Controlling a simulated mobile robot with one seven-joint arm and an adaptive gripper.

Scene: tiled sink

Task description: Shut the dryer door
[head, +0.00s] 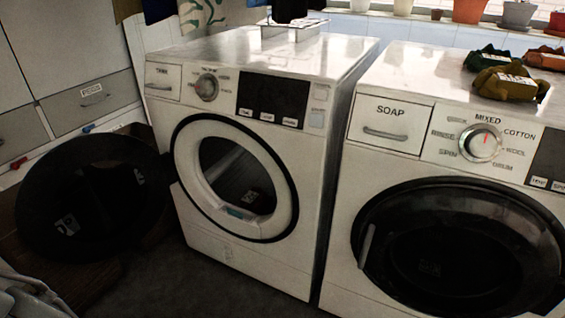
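The dryer (268,55) is the white machine on the left, with a drawer, a dial and a dark display on its front. Its round black door (95,190) stands wide open, swung out to the left of the round opening (235,175). The door's edge meets the machine at the left side of the opening. The white ring and dark drum inside are exposed. My gripper is not visible in this view, so its relation to the door cannot be seen.
A washer (395,185) with a SOAP drawer and closed dark door stands right of the dryer. A grey drawer cabinet (88,98) is behind the open door. Dark floor (215,290) lies clear before the dryer. Grey fabric (28,295) shows lower left.

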